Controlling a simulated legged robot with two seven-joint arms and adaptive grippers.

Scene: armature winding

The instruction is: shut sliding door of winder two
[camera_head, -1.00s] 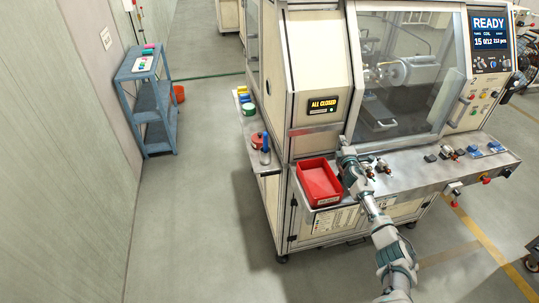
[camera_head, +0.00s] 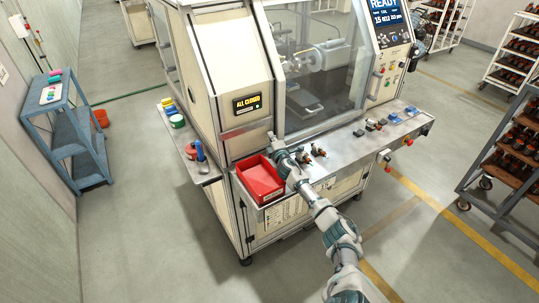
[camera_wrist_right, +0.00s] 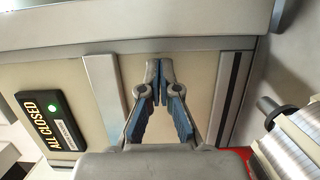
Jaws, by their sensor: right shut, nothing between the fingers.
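The winder's sliding door (camera_head: 318,75) is a clear pane in a grey frame, spanning the front opening. A handle (camera_head: 376,84) is at its right edge. The status sign (camera_head: 247,104) reads ALL CLOSED; it also shows in the right wrist view (camera_wrist_right: 47,122) with a green light. The screen (camera_head: 386,14) reads READY. My right gripper (camera_head: 271,135) is at the lower left corner of the door, beside the cream side panel. In the right wrist view its fingertips (camera_wrist_right: 160,68) meet, empty, in front of the panel. My left gripper is not in view.
A red bin (camera_head: 264,192) stands on the shelf just below my right arm. Small parts and blue blocks lie along the steel ledge (camera_head: 345,148). A blue shelf rack (camera_head: 75,140) is at left, part racks (camera_head: 500,160) at right. The floor between is clear.

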